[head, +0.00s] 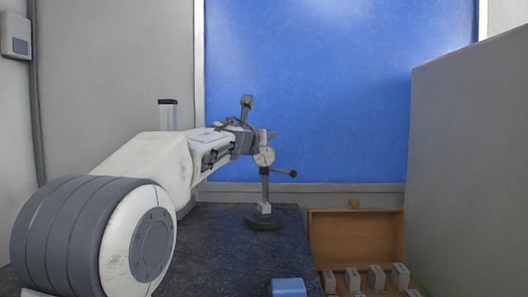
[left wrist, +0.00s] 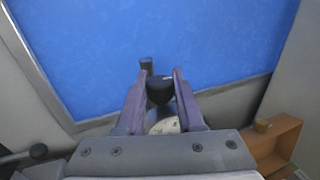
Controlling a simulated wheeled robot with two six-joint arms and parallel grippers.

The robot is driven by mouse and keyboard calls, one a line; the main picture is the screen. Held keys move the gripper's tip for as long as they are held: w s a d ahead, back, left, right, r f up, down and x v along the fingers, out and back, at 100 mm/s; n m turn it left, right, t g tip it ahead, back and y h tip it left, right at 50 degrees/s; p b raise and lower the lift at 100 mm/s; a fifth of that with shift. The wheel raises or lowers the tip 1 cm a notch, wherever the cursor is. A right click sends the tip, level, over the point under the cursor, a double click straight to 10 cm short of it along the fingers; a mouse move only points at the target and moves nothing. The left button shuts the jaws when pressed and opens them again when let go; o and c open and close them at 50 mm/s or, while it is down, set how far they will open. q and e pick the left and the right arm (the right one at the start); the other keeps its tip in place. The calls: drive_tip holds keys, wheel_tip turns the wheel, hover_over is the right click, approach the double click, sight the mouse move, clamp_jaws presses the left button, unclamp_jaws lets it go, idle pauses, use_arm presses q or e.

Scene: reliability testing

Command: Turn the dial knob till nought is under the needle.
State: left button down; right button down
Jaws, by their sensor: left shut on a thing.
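The dial gauge (head: 264,156) has a round pale face and is held on a dark stand with a round black base (head: 264,223). Its markings and needle are too small to read in the head view. In the left wrist view only part of the pale dial face (left wrist: 165,126) shows, below the knob. My left gripper (head: 268,135) is at the top of the gauge. In the left wrist view its two fingers (left wrist: 162,77) are on either side of the black dial knob (left wrist: 160,90), shut on it. My right gripper is not in view.
The stand is on a dark speckled slab (head: 220,235). A blue block (head: 287,287) is at its front edge. An open wooden box (head: 356,238) with several grey blocks is at the right. A grey panel (head: 470,160) rises on the right, and a blue panel (head: 340,90) stands behind.

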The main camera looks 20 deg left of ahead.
use_arm(q)
drive_tip(key=m+h, duration=0.1)
drive_tip(key=h, duration=0.1)
drive_tip(key=shift+a+f+m+h+b, duration=0.1)
drive_tip(key=shift+a+m+h+b, duration=0.2)
drive_tip(key=shift+m+h, duration=0.1)
drive_tip(key=shift+m+g+h, duration=0.3)
drive_tip(key=shift+m+h, duration=0.2)
drive_tip(key=shift+h, duration=0.2)
drive_tip(key=m+h, duration=0.1)
drive_tip(key=g+h+p, duration=0.1)
drive_tip(key=shift+w+d+r+m+h, duration=0.1)
drive_tip(key=shift+r+m+h, duration=0.1)
drive_tip(key=shift+m+h, duration=0.2)
drive_tip(key=m+g+h+p, duration=0.2)
drive_tip(key=g+h+p, duration=0.1)
drive_tip(key=p, duration=0.2)
drive_tip(key=m+g+h+p, duration=0.3)
drive_tip(key=p, duration=0.2)
drive_tip(key=m+g+h+p, duration=0.3)
drive_tip(key=p, duration=0.2)
drive_tip(key=shift+d+r, duration=0.2)
drive_tip(key=shift+r, duration=0.05)
drive_tip(key=shift+f+m+g+p, duration=0.25)
drive_tip(key=shift+m+g+p, duration=0.25)
drive_tip(key=shift+p, duration=0.25)
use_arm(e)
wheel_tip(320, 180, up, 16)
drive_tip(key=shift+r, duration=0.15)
